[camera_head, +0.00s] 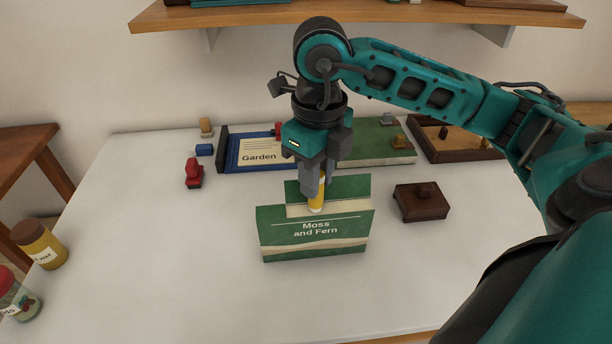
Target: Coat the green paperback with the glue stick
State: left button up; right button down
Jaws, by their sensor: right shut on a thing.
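The green paperback (316,244), titled "Moss and Fern", stands upright on the white table near the middle. A green panel shows behind its front face, with a cream strip between them. My right gripper (318,180) points down over the book and is shut on the yellow glue stick (319,198). The stick's lower end is at the book's top, over the cream strip; I cannot tell whether it touches. My left gripper is not in view.
Behind are a blue "Garden" book (257,155), a green board (372,147) and a brown framed tray (455,138). A dark brown block (421,203) stands right, a red stamp-like piece (194,174) left. Jars (40,245) are at far left.

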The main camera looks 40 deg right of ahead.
jog(key=shift+s+d+f+b, duration=0.15)
jog(key=shift+s+d+b, duration=0.35)
jog(key=shift+d, duration=0.3)
jog(key=shift+s+d+f+b, duration=0.1)
jog(key=shift+s+d+b, duration=0.35)
jog(key=shift+d, duration=0.3)
jog(key=shift+s+d+b, duration=0.25)
jog(key=shift+d+b, duration=0.05)
jog(key=shift+d, duration=0.15)
jog(key=shift+w+a+r, duration=0.1)
jog(key=shift+a+r, duration=0.05)
jog(key=shift+w+a+p, duration=0.2)
jog(key=shift+w+a, duration=0.1)
jog(key=shift+a, duration=0.2)
jog(key=shift+w+a+p, duration=0.2)
jog(key=shift+w+a, duration=0.05)
jog(key=shift+a, duration=0.2)
